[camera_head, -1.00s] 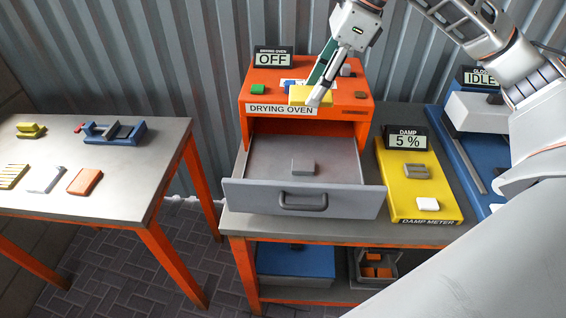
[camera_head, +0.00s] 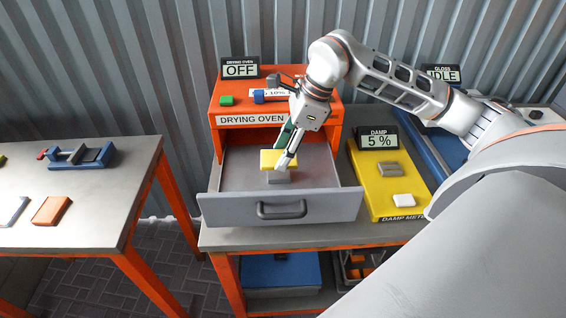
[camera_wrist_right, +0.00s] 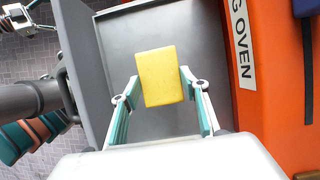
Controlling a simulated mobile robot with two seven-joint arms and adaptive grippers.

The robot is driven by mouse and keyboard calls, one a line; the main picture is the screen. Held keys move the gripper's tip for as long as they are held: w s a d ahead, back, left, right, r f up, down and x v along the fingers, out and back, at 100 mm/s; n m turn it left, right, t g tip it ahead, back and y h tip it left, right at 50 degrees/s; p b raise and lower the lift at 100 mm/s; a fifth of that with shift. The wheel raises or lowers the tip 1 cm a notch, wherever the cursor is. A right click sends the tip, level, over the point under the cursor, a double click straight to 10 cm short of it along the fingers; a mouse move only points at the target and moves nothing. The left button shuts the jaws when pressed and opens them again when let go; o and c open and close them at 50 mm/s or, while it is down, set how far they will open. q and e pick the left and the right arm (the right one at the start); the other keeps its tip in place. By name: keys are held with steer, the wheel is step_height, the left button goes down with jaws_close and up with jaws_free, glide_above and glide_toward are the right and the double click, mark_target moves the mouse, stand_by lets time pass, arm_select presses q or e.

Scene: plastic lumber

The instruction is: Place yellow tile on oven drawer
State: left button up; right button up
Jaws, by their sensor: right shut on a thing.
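The yellow tile (camera_head: 270,158) is held over the open oven drawer (camera_head: 235,172). In the right wrist view the tile (camera_wrist_right: 161,77) sits between the fingers of my right gripper (camera_wrist_right: 160,88), above the grey drawer floor (camera_wrist_right: 150,32). In the head view my right gripper (camera_head: 286,160) is shut on the tile, pointing down into the drawer.
A yellow damp meter (camera_head: 380,205) with grey and white blocks is to the right. Drawer floor left of the tile is clear.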

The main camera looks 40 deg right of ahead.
steer(key=shift+f, duration=2)
steer(key=shift+f, duration=0.2)
steer(key=o, duration=1.1)
steer(key=shift+d+r, duration=0.15)
steer(key=shift+r, duration=0.45)
steer(key=v, duration=1.1)
